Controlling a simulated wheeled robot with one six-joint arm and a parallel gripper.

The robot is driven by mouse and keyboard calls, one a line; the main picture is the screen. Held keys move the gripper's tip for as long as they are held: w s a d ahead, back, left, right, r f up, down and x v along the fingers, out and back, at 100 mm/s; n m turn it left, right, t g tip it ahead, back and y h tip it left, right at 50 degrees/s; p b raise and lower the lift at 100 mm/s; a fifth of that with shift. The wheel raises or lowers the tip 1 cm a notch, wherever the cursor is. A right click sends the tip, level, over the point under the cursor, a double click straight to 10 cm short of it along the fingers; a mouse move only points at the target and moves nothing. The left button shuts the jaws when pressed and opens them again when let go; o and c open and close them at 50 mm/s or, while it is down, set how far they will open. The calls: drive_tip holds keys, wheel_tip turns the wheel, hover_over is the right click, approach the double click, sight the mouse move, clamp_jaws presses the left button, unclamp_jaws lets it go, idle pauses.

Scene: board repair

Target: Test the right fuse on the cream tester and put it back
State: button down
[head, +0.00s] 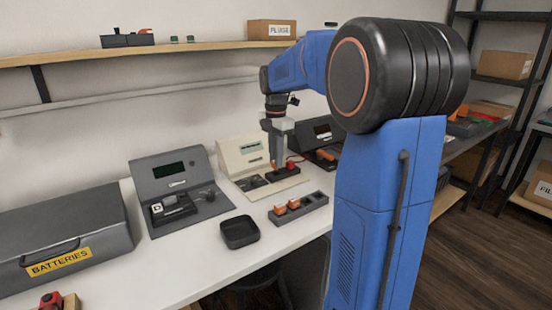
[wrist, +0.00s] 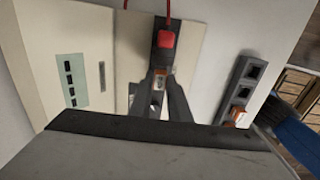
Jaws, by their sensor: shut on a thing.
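The cream tester (head: 246,156) stands on the white bench in the head view, with a green display and a flat cream base. In the wrist view its panel (wrist: 45,60) is at the left, and a dark socket block (wrist: 164,50) with a red cap and red wire lies ahead of the fingers. My gripper (head: 277,164), also in the wrist view (wrist: 160,95), is over the tester's base, shut on a small fuse (wrist: 158,86) with orange and pale parts. The fuse is at the block's near end; whether it is seated cannot be told.
A dark grey fuse rack (head: 304,208) in front of the tester holds orange fuses at its left; slots at its right look empty. A black tray (head: 239,232) lies left of the rack. A grey tester (head: 170,177) stands at the left, another dark device (head: 322,135) at the right.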

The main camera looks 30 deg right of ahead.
drive_tip(key=shift+f, duration=1.05)
idle(2.2)
drive_tip(key=c, duration=1.3)
unclamp_jaws()
drive_tip(key=shift+r, duration=1.55)
drive_tip(key=shift+r, duration=3)
